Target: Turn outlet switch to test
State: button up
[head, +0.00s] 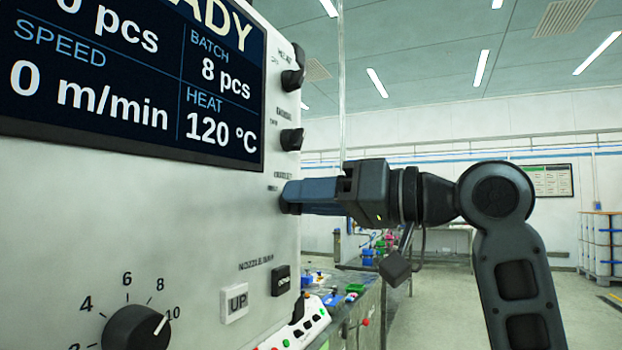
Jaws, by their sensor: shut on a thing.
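The outlet switch (289,204) is a black rotary knob on the right side of the pale control panel (200,220), third down in a column of similar knobs. Small lettering beside it seems to read "outlet", but it is too small to read surely. My gripper (294,196) reaches in from the right, its blue fingers shut on this knob. The fingers hide most of the knob, so I cannot tell which position it points to.
Two more black knobs, an upper one (292,80) and a lower one (291,139), sit just above my fingers. A cluttered bench (350,305) stands beyond the panel. The floor at right is clear.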

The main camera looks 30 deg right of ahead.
jog(key=shift+m+p, duration=0.5)
jog(key=shift+m, duration=0.1)
jog(key=shift+f, duration=0.1)
jog(key=o, duration=1)
jog(key=shift+d, duration=0.1)
jog(key=shift+b+v, duration=0.75)
jog(key=shift+v, duration=3.1)
